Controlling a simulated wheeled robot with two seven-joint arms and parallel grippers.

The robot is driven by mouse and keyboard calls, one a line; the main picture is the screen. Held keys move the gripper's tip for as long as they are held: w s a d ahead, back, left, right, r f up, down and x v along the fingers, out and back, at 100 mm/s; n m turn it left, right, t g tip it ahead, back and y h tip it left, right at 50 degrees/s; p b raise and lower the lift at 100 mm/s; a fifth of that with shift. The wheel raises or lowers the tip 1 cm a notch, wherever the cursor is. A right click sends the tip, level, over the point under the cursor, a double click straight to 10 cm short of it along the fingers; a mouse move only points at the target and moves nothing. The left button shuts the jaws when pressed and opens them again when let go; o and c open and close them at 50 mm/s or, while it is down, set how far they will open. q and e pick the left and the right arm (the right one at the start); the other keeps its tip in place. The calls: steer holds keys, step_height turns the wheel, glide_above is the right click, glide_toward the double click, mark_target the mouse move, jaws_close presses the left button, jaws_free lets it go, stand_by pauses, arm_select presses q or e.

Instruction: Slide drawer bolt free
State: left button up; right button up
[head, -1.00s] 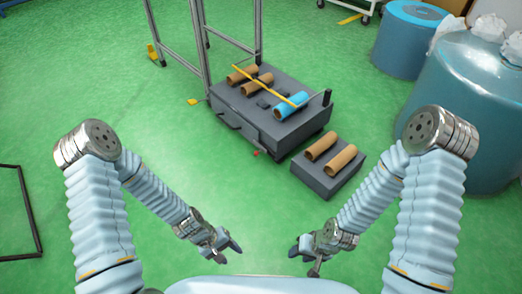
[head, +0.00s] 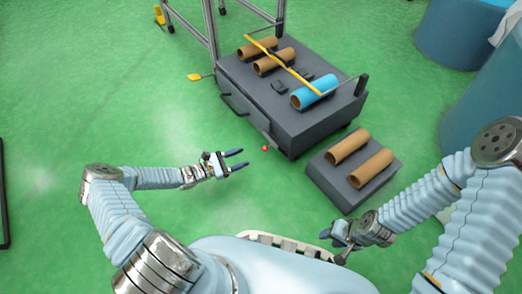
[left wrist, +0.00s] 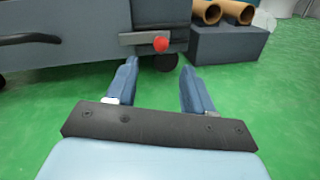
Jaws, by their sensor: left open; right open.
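The drawer bolt is a grey bar with a red knob (head: 264,148) on the lower front of a dark grey cabinet (head: 300,122). The red knob also shows in the left wrist view (left wrist: 161,44), just beyond and between my fingers. The dark drawer handle (head: 234,104) is left of the bolt. My left gripper (head: 240,160) is open and empty, a short way left of the knob and apart from it. Its fingers also show in the left wrist view (left wrist: 160,85). My right gripper (head: 333,245) is open and empty, in front of the low block.
A low grey block (head: 338,190) with two brown tubes stands right of the cabinet. Brown tubes, a blue tube (head: 314,92) and a yellow bar (head: 290,68) are on the cabinet top. A metal frame stands behind.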

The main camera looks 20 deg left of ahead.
arm_select(q)
steer(key=b+x, duration=0.1)
steer(key=x, duration=0.7)
steer(key=shift+d, duration=0.2)
steer(key=shift+w, duration=0.1)
jaws_close()
